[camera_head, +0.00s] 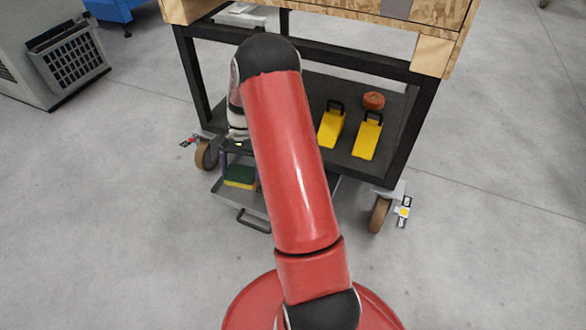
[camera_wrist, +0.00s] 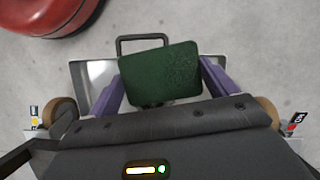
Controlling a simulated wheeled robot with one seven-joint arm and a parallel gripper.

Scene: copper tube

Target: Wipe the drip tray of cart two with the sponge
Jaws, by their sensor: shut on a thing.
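A sponge with a dark green face (camera_wrist: 160,74) is between the two purple fingers of my gripper (camera_wrist: 163,84) in the wrist view. My gripper is shut on it. In the head view the sponge (camera_head: 240,176) shows green on top with a yellow side, at the left part of the drip tray. The drip tray (camera_head: 226,195) is a grey metal tray with a black handle, under the front of the cart (camera_head: 400,140). The tray also shows in the wrist view (camera_wrist: 92,72). I cannot tell whether the sponge touches the tray floor. My arm hides the tray's middle.
Two yellow wedges (camera_head: 331,125) with black handles and an orange-brown round thing (camera_head: 373,101) are on the cart's lower shelf. Cart casters (camera_head: 378,215) stand on both sides of the tray. A grey vented box (camera_head: 60,60) is at the far left. The floor in front is open.

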